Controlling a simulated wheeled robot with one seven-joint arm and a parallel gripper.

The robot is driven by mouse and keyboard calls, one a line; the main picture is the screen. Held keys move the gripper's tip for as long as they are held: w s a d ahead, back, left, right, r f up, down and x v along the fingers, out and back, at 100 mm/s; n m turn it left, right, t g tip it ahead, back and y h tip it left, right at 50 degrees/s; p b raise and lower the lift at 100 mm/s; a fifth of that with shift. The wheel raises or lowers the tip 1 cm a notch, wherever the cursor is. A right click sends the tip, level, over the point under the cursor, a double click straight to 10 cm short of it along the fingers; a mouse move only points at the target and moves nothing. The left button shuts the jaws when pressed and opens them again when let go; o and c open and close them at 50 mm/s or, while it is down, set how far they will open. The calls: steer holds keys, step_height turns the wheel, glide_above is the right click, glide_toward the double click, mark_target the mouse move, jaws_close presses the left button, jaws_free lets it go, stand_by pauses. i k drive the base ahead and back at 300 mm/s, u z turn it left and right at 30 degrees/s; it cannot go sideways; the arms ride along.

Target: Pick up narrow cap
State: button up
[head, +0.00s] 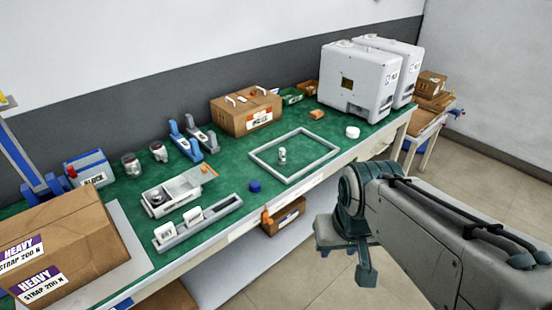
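No part is labelled as the narrow cap, and I cannot tell for certain which one it is. A small white upright piece (282,155) stands inside the grey rectangular frame (265,168) on the green bench. A short blue cap (255,186) sits left of the frame, near the bench's front edge. A wide white round cap (352,132) sits right of the frame. My gripper (347,258) hangs in front of the bench at the right, below the bench top and apart from all these parts. Its fingers are partly hidden and their opening is unclear.
White canister machines (358,80) stand at the back right. A cardboard box (245,110), jars (131,165), blue holders (185,140) and grey fixtures (197,222) occupy the bench. A large "HEAVY" box (85,235) fills the near left. The green surface around the frame is mostly clear.

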mark_target(254, 186)
steer(key=u, duration=0.1)
steer(key=i, duration=1)
steer(key=u, duration=0.5)
